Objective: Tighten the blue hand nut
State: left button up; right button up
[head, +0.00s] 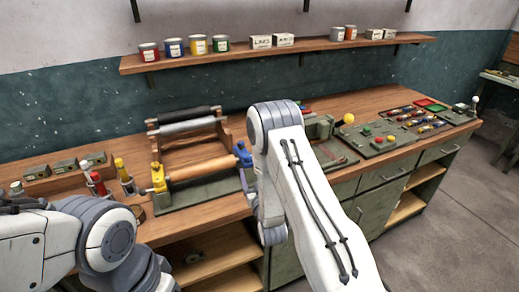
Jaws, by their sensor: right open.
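The blue hand nut (243,155) is at the right end of a roller machine (195,192) on the workbench. It stands on the right-hand support, near the end of the orange-brown front roller (203,168). My right gripper (248,180) is open, just below and beside the blue nut, largely hidden by my own right arm. I cannot tell whether it touches the nut. A yellow hand nut (157,175) sits on the machine's left support. My left arm is at the lower left, and its gripper does not show.
Red and yellow-topped bottles (97,183) stand left of the machine. A panel with coloured buttons (378,138) and small-parts trays (432,104) lie to the right. A shelf (270,50) with cans and boxes runs along the wall. Open bare bench lies along the front edge.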

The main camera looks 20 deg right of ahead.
aim_at(249, 158)
jog(key=w+p, duration=0.1)
jog(key=w, duration=0.1)
jog(key=w+d+p, duration=0.1)
jog(key=w, duration=0.2)
jog(key=w+p, duration=0.1)
jog(key=w, duration=0.2)
jog(key=shift+w+d+r, duration=0.1)
jog(key=shift+d+r, duration=0.05)
jog(key=shift+w+d, duration=0.15)
jog(key=shift+w, duration=0.7)
grip_shut()
